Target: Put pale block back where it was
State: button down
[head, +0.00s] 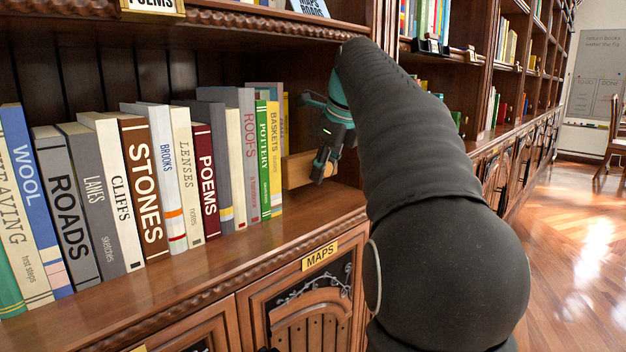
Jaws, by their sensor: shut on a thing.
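The pale block (297,171) is light wood and shows at the right end of the row of books on the shelf. My gripper (323,168) is shut on its right side. The block's left side is close beside the yellow "BASKETS" book (274,160); I cannot tell whether they touch. The gripper's far finger and part of the block are hidden, and I cannot tell whether the block rests on the shelf board (215,258).
Books stand and lean in a row to the left, among them "STONES" (143,190) and "POEMS" (206,180). A shelf upright is just right of my gripper, partly behind my arm. A "MAPS" plate (320,256) is below. Open floor (575,240) lies right.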

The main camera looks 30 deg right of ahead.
aim_at(319, 199)
jog(key=shift+w+a, duration=0.1)
jog(key=shift+w, duration=0.75)
jog(key=shift+f, duration=0.15)
notch_tip(319, 199, down, 3)
jog(key=shift+f+b, duration=0.15)
jog(key=shift+b, duration=0.5)
jog(key=c, duration=0.8)
grip_release()
jog(key=p+v, duration=0.3)
jog(key=v, duration=0.9)
